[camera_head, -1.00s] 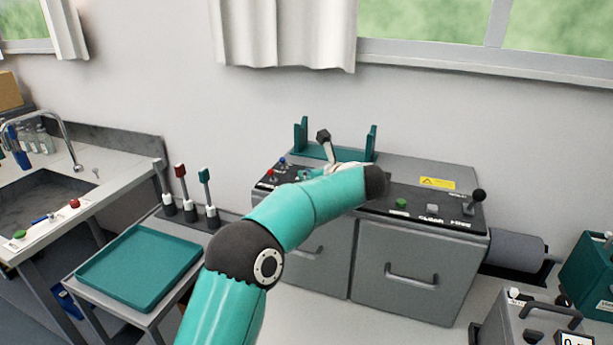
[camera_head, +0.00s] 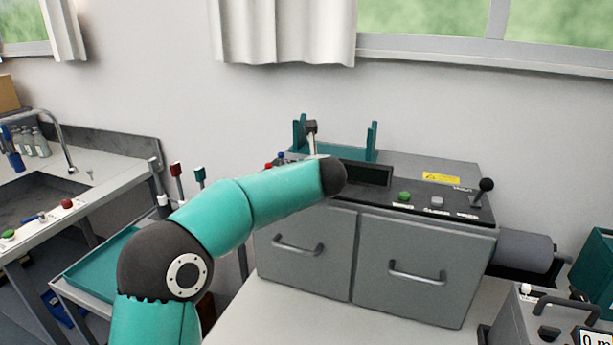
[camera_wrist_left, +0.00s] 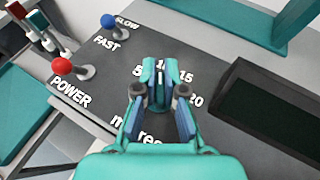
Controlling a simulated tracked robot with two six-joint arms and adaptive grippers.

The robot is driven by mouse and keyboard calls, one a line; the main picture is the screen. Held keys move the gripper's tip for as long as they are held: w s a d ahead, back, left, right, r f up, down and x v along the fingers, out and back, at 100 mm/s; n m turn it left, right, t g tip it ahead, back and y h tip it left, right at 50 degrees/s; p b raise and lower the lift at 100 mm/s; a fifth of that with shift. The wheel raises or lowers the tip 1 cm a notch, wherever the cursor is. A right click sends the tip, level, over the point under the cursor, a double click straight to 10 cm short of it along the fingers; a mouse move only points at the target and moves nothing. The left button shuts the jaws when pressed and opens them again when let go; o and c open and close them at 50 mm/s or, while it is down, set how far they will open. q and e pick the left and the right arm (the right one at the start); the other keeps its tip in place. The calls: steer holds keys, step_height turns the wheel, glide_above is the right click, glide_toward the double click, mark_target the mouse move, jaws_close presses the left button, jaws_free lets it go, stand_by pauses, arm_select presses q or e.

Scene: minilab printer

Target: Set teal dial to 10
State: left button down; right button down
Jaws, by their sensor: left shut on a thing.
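The teal dial (camera_wrist_left: 159,84) is on the dark control panel, with the printed numbers 5, 15 and 20 around it. A label between 5 and 15, at the dial's far end, is partly covered. The dial's bar stands roughly upright in the left wrist view, towards that label. My left gripper (camera_wrist_left: 160,95) is shut on the dial, one finger on each side. In the head view my own arm hides the dial and the fingertips. My right gripper is in neither view.
A red POWER lever (camera_wrist_left: 62,66) and a blue SLOW/FAST lever (camera_wrist_left: 108,21) stand left of the dial. A dark display (camera_head: 366,173), green button (camera_head: 404,197) and black-knobbed lever (camera_head: 486,186) are to the right. A teal bracket (camera_head: 373,142) rises behind.

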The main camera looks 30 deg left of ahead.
arm_select(q)
steer(key=shift+f+m+t+h, duration=0.1)
steer(key=shift+m+t+h, duration=0.2)
steer(key=shift+m+h, duration=0.3)
steer(key=shift+d, duration=0.1)
steer(key=c, duration=1.3)
jaws_free()
steer(key=shift+o, duration=0.2)
steer(key=v, duration=1.2)
